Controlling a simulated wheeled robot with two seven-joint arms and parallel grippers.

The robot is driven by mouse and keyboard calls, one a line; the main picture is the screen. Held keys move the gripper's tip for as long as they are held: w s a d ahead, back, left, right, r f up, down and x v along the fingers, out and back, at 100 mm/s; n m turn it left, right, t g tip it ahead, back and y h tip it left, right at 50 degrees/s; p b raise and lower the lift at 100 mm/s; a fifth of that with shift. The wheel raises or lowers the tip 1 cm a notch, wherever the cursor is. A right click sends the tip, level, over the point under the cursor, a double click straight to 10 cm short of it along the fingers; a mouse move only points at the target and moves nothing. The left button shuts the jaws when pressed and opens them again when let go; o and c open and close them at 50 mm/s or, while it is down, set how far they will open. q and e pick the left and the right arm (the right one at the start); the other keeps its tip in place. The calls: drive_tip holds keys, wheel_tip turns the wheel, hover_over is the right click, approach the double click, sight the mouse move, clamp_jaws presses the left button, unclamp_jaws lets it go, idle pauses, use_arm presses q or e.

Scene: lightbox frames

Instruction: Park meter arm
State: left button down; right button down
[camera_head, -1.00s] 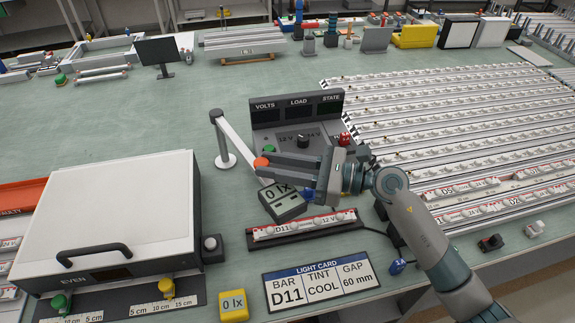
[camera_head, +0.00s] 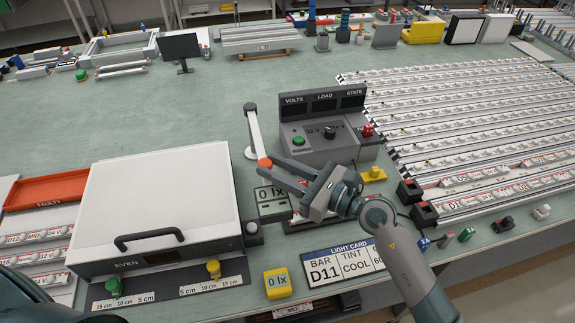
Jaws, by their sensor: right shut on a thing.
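The meter arm (camera_head: 256,133) is a pale bar on a slim post, running from the post's top to an orange knob (camera_head: 264,163). The meter head (camera_head: 272,203), reading "0 lx", hangs just below the knob, right of the light box (camera_head: 160,205). My right gripper (camera_head: 277,174) is shut on the meter arm at the orange knob; its fingers partly hide the grip. The dark bar holder (camera_head: 296,227) below is mostly hidden by the meter head and gripper. My left gripper is out of view; only part of my left arm shows at bottom left.
The control panel (camera_head: 312,150) stands behind my right gripper. Rows of light bars (camera_head: 465,125) fill the right.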

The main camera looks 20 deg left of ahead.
idle(0.3)
drive_tip(key=c, duration=1.5)
unclamp_jaws()
drive_tip(key=shift+d, duration=0.1)
drive_tip(key=shift+o, duration=0.2)
drive_tip(key=b+v, duration=0.6)
drive_tip(key=v, duration=1.1)
drive_tip(key=shift+d, duration=0.15)
drive_tip(key=shift+r, duration=0.1)
